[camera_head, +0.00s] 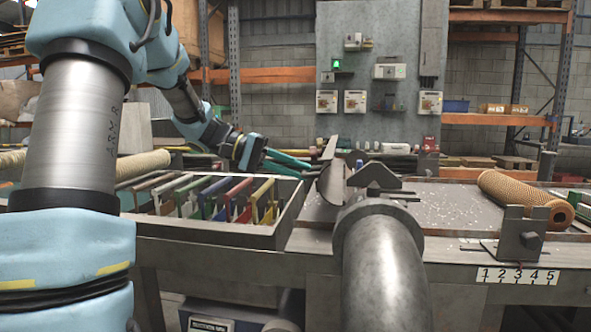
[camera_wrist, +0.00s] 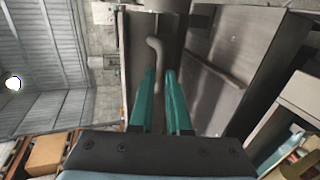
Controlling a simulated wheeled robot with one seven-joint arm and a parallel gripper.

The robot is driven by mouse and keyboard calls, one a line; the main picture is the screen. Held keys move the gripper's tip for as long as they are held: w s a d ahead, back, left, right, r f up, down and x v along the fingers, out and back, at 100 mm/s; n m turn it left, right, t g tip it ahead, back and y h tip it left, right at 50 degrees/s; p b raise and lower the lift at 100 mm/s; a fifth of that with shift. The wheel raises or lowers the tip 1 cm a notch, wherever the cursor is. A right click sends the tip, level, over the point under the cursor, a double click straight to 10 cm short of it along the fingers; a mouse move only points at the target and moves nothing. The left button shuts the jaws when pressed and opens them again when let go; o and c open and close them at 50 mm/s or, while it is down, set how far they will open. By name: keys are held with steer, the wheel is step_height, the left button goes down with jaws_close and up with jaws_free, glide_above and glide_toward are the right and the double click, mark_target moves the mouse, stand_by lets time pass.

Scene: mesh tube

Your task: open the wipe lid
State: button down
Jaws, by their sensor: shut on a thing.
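My gripper (camera_head: 311,160) reaches in from the left in the camera_head view, its teal fingers at a grey metal lid (camera_head: 331,181) on the machine. In the camera_wrist view, the two teal fingers of my gripper (camera_wrist: 160,72) are close together around a bent grey rod-like handle (camera_wrist: 156,45). The gripper is shut on this handle. A flat metal face, perhaps part of the lid, lies behind it. The lower part of the handle is partly hidden between the fingers. How far the lid is tilted is hard to tell.
A thick grey pipe (camera_head: 381,265) stands in front of the machine. A metal tray (camera_head: 215,232) with coloured dividers is to its left. An orange mesh tube (camera_head: 525,197) lies on the bench at right, near a metal bracket (camera_head: 520,240). A control panel (camera_head: 375,90) stands behind.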

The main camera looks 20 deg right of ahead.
steer(key=c, duration=0.9)
jaws_free()
steer(key=shift+s+d, duration=0.15)
steer(key=shift+d, duration=0.05)
steer(key=shift+a, duration=0.1)
steer(key=v, duration=1)
steer(key=shift+a+b, duration=0.35)
steer(key=shift+b, duration=0.05)
steer(key=shift+c, duration=0.3)
